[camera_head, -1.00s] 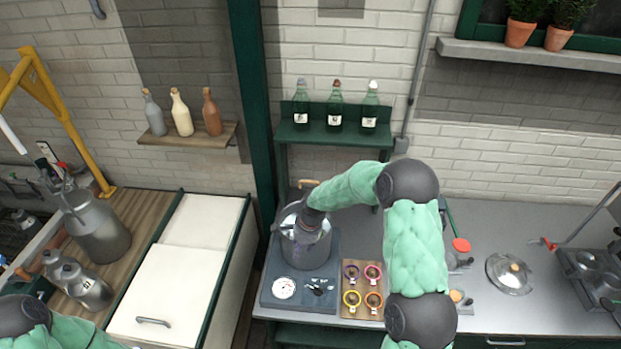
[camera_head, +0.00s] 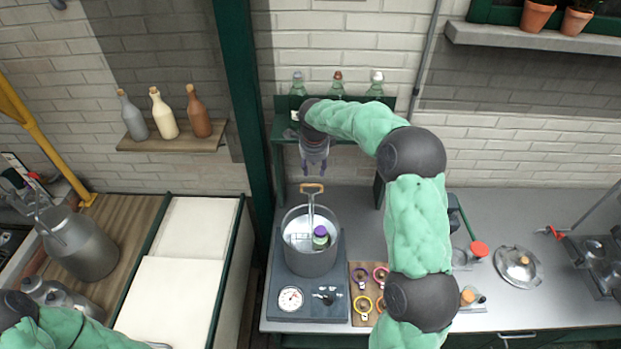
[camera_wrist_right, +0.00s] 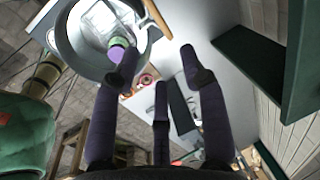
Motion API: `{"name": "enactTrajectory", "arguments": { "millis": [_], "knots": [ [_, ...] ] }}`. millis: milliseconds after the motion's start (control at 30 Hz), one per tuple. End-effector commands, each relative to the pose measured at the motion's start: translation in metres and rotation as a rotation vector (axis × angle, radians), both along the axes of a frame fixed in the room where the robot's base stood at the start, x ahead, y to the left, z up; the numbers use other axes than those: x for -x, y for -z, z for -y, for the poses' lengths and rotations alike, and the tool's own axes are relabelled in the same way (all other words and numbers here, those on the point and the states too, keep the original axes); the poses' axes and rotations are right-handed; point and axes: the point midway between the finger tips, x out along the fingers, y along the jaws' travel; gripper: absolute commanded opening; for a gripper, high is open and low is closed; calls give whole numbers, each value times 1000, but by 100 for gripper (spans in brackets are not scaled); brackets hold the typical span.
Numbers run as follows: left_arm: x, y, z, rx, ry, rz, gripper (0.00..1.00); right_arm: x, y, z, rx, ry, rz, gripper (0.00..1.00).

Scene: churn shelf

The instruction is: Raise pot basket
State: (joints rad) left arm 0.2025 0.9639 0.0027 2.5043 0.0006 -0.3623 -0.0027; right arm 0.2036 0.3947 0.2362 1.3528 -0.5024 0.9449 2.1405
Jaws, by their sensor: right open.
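The grey metal pot (camera_head: 309,262) stands on a dark scale-like base with a round dial. The basket's wooden handle (camera_head: 312,188) sticks up on a metal rod above the pot's rear rim. Inside the pot is a small green jar (camera_head: 320,240) with a purple cap; it also shows in the right wrist view (camera_wrist_right: 117,43). How the jar rests on the basket is unclear. My right gripper (camera_head: 314,168) is open and empty, pointing down just above the handle and apart from it. Its dark fingers show in the right wrist view (camera_wrist_right: 160,68). My left gripper is out of view.
A green shelf (camera_head: 285,128) with several bottles stands behind my right gripper. A wooden board (camera_head: 366,317) with coloured rings lies right of the base. A glass lid (camera_head: 517,266) lies on the counter to the right.

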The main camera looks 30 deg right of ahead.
Motion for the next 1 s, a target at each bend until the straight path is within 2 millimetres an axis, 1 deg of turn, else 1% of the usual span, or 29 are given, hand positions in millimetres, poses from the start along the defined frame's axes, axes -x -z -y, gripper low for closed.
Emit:
{"name": "enactTrajectory", "arguments": {
  "millis": [33,300,500,700,967,1000],
  "knots": [
    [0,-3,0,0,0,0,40,0,8,0,-1,-2,-5,43],
    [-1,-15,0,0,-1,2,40,-8,55,5,-2,-3,-6,43],
    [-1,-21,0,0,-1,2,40,-13,81,7,-2,-3,-3,43],
    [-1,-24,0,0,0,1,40,-15,93,9,-2,-3,-1,43],
    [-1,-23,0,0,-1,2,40,-15,94,9,-2,-3,-1,43],
    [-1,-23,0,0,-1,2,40,-15,94,9,-2,-3,-1,38]
  ]
}}
